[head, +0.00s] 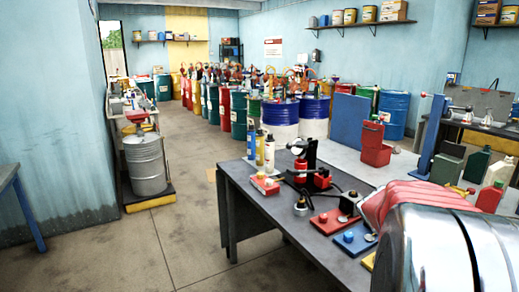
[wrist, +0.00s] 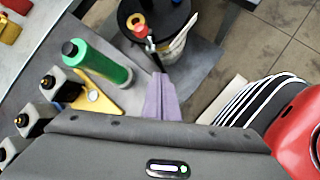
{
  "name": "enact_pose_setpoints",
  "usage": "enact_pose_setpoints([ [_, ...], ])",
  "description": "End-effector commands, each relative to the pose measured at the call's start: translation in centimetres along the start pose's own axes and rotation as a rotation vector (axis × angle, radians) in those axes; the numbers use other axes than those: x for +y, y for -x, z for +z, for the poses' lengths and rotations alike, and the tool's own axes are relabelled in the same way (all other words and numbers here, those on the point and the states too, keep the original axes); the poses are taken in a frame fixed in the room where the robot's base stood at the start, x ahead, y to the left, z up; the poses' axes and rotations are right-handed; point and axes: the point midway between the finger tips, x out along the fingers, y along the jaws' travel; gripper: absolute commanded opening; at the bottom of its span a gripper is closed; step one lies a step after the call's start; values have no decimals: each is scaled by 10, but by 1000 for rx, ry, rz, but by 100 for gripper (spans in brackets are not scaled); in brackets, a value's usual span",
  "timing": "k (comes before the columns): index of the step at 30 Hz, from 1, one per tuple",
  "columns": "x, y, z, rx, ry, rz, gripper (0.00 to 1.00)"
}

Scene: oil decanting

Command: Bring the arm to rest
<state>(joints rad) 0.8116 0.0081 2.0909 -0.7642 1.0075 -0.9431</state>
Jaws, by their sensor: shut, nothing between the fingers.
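My gripper (wrist: 160,97) shows in the wrist view as two pale purple fingers pressed together, with nothing between them. It points toward a round black top (wrist: 172,14) and stands to the right of a green bottle (wrist: 98,64) with a dark cap. No contact with either can be made out. In the head view, the red and chrome parts of my arm fill the lower right corner, over the near end of the dark workbench (head: 240,192). My fingers cannot be made out there.
Left of my gripper in the wrist view are a yellow piece (wrist: 97,100) and several black-capped containers (wrist: 62,83). In the head view, red (head: 333,222) and blue (head: 354,238) trays lie on the bench. A grey drum (head: 144,163) stands left; the floor (head: 190,215) between is clear.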

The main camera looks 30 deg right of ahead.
Motion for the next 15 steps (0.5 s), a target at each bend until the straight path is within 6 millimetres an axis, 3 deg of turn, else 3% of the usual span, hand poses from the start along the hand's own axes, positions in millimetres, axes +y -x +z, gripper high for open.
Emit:
enact_pose_setpoints([
  [5,-34,23,-38,129,-293,-37,0],
  [15,-109,106,-123,419,-719,-147,0],
])
